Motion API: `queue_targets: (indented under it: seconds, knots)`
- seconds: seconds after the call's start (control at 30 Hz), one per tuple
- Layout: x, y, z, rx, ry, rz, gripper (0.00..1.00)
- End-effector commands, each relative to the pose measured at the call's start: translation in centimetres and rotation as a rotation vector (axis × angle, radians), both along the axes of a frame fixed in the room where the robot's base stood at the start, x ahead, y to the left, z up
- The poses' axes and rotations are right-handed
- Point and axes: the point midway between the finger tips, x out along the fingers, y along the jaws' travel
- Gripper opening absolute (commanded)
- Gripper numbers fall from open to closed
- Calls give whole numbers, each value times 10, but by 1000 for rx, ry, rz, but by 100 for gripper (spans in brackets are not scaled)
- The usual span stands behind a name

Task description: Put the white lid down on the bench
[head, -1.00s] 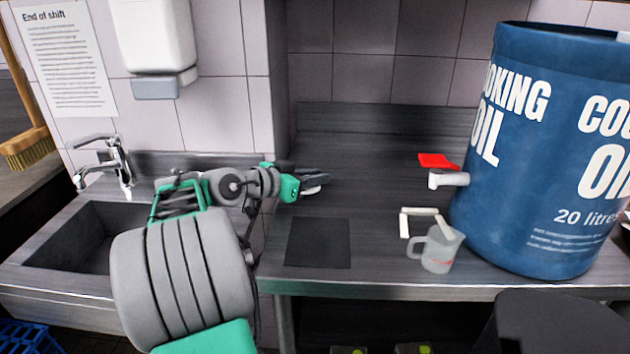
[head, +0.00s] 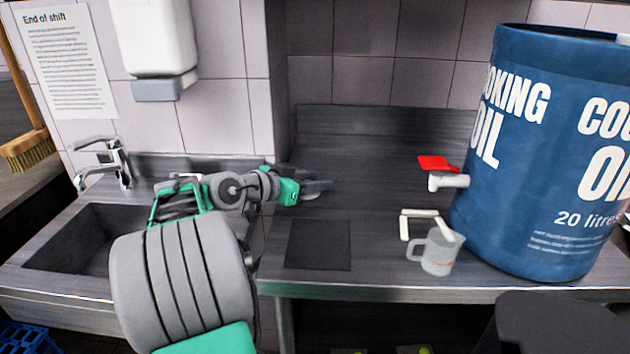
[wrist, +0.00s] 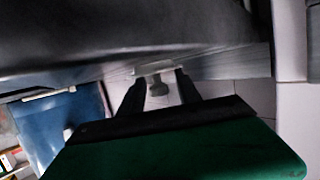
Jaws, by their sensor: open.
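The white lid (wrist: 152,68) shows in the wrist view as a pale piece just beyond my fingertips, with a grey knob (wrist: 158,89) between the fingers. My gripper (head: 318,188) is open around the knob, low over the bench (head: 380,150) behind the dark mat. Its fingers also show in the wrist view (wrist: 159,88), apart on either side of the knob. In the head view I cannot make out the lid at the gripper. Whether the lid rests flat on the bench is hard to tell.
A large blue cooking oil drum (head: 540,150) with a white tap (head: 447,181) and red lever (head: 436,162) stands at the right. A clear jug (head: 437,252) and a pale angular frame (head: 405,226) are near it. The dark mat (head: 318,244) is bare. A sink (head: 85,237) is left.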

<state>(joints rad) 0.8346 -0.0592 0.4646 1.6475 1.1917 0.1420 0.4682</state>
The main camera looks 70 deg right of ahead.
Motion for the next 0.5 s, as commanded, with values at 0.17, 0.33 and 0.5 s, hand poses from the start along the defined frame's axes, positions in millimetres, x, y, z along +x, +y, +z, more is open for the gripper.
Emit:
queue_targets:
  seconds: [0.17,0.33,0.5]
  knots:
    - [22,31,13,-2,-1,8,40]
    - [45,67,26,-1,-1,8,40]
    - [58,90,38,1,0,4,40]
